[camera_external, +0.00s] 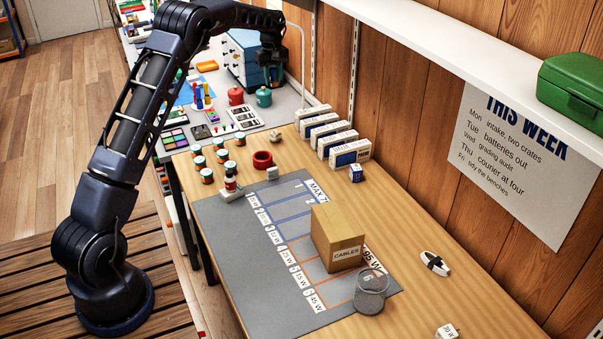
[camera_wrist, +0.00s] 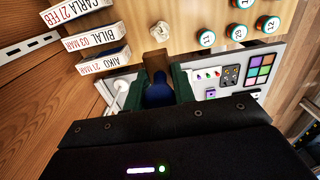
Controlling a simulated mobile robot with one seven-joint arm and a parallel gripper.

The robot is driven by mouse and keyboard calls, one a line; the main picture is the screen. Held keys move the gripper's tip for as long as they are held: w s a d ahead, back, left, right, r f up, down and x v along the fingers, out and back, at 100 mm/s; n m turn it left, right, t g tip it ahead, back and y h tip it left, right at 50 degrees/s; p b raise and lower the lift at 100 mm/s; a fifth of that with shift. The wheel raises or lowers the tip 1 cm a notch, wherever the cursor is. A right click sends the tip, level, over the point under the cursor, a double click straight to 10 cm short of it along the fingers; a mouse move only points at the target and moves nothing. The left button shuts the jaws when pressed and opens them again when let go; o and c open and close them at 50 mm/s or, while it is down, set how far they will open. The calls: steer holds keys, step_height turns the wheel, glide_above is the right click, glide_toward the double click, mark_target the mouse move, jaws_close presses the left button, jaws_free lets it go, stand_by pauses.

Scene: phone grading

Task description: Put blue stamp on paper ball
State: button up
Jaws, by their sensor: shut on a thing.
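My gripper (camera_external: 272,72) is at the far end of the bench, above the area by the blue drawer box. In the wrist view its two dark green fingers (camera_wrist: 160,88) are shut on the blue stamp (camera_wrist: 157,95), whose blue body sits between them with a brown block at its far end. The stamp cannot be made out clearly in the external view. The crumpled whitish paper ball (camera_external: 276,135) lies on the wooden table near its far edge. It also shows in the wrist view (camera_wrist: 160,30), just beyond the brown block and apart from it.
White labelled boxes (camera_external: 350,152) stand in a row right of the ball. A cardboard box (camera_external: 337,240) stands on the grey mat (camera_external: 235,240). Bare wood surrounds the ball.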

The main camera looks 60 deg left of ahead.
mark_target(274, 131)
step_height(274, 131, down, 20)
steer(key=shift+a+r, duration=0.1)
steer(key=shift+a, duration=0.05)
stand_by(0.5)
steer(key=o, duration=1)
